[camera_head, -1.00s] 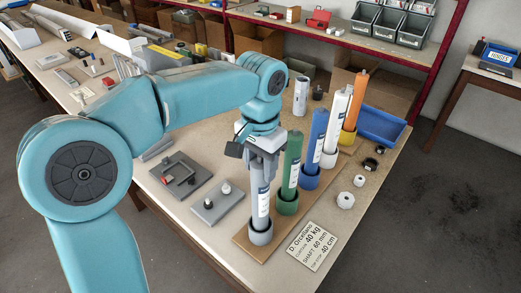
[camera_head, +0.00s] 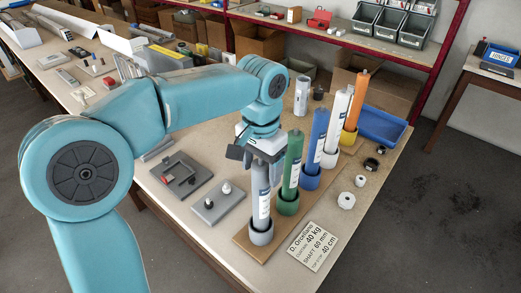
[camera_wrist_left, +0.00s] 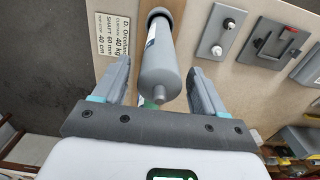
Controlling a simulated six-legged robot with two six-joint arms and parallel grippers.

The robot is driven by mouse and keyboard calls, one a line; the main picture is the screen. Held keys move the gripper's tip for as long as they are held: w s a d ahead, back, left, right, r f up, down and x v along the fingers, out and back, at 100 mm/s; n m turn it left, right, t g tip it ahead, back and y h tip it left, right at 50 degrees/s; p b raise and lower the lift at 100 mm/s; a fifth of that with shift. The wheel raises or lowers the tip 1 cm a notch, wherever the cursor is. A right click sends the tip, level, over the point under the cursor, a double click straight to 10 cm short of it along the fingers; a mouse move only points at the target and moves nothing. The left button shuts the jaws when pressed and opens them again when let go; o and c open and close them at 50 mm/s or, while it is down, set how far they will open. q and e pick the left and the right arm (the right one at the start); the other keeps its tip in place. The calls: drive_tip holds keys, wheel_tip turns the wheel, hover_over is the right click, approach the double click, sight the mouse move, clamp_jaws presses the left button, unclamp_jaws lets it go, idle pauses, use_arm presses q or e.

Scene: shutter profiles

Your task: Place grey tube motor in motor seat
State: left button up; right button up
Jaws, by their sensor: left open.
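The grey tube motor (camera_head: 261,195) stands upright in a grey cup (camera_head: 261,235) at the near end of a wooden board. My left gripper (camera_head: 258,153) is open at its top. In the left wrist view the grey tube motor (camera_wrist_left: 160,65) lies between the two spread fingers, with gaps on both sides. Its top end is partly hidden by my gripper in the head view. To its left are a grey plate with two pegs (camera_head: 218,202) and a dark grey plate with a red part (camera_head: 181,175). I cannot tell which is the motor seat. My right gripper is not in view.
Green (camera_head: 292,166), blue (camera_head: 315,142), white (camera_head: 337,122) and orange (camera_head: 356,100) tubes stand in cups in a row behind the grey one. A printed card (camera_head: 312,246) lies at the front. A blue tray (camera_head: 382,125) sits at the right edge.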

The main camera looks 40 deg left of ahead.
use_arm(q)
wheel_tip(320, 180, up, 5)
drive_tip(key=shift+a+r, duration=0.15)
wheel_tip(320, 180, up, 11)
drive_tip(key=p, duration=0.2)
drive_tip(key=shift+s, duration=0.2)
